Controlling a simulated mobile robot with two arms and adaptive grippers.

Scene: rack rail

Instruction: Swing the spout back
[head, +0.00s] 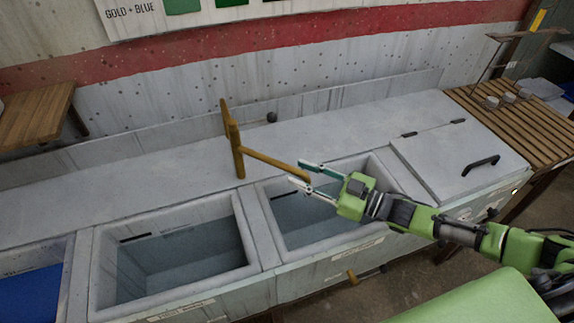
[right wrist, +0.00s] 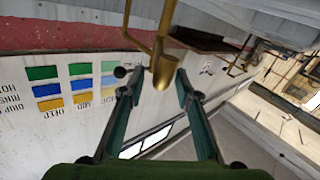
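The brass tap (head: 237,150) stands on the grey counter behind the basins. Its spout (head: 276,164) points right and forward, over the right-hand open basin (head: 262,212). My right gripper (head: 299,173) is open at the spout's free end, with its fingers pointing left. In the right wrist view the spout's end (right wrist: 163,66) shows between the two spread fingertips (right wrist: 153,83). I cannot tell whether either finger touches it. My left gripper is in neither view.
A second open basin (head: 97,265) lies left of it, and a basin with something blue (head: 30,295) is at the far left. A closed lid with a black handle (head: 482,163) is on the right. A slatted wooden top (head: 510,125) holds small jars. The counter behind is mostly clear.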

